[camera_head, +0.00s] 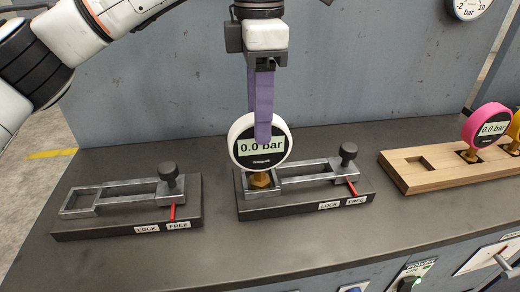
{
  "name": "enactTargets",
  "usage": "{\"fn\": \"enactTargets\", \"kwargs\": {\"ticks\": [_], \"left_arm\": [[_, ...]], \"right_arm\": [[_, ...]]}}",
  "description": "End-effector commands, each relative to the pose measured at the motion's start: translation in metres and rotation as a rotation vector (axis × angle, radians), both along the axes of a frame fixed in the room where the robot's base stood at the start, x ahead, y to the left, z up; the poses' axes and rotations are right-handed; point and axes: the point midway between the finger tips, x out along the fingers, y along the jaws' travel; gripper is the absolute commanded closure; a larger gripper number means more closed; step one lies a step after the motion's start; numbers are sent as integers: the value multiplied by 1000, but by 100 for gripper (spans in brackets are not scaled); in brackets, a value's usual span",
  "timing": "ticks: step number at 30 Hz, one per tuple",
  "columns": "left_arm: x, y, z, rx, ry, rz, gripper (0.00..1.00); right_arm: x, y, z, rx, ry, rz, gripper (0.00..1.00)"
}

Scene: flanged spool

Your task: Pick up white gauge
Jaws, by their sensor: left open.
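The white gauge (246,154) stands upright in the middle fixture (290,203), its brass fitting seated at that fixture's left end. Its dark face reads "0.0 bar". My left gripper (263,138) comes down from above with purple fingers. It is open, and one finger overlaps the upper middle of the gauge face. My right gripper is not in view.
An empty fixture (125,222) with LOCK and FREE labels sits on the left of the dark bench (225,250). A wooden rack (415,178) on the right holds a pink gauge (469,127) and a yellow one (515,128). A grey wall panel (370,60) stands behind.

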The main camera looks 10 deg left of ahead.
Motion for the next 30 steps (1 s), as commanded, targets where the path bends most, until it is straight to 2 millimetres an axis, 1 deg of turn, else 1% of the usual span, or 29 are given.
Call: {"fn": "enactTargets", "kwargs": {"ticks": [1,4,6,11,14,19,22,27,28,30], "left_arm": [[0,1,-9,0,2,0,55],[0,0,-25,1,3,0,55],[0,0,-33,0,1,0,55],[1,0,-44,0,1,1,55],[2,0,-56,0,2,1,55],[3,0,-83,0,2,0,55],[4,0,-89,-1,-1,1,55],[4,0,-89,-1,-2,1,55],[4,0,-89,-1,-2,1,56],[4,0,-89,-1,-1,1,68]], "right_arm": [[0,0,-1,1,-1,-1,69],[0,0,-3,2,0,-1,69],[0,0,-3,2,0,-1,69],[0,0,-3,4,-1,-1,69],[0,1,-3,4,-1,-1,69],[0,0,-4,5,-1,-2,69],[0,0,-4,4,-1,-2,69],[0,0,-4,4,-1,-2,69],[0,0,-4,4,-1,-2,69],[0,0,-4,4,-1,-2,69]]}}
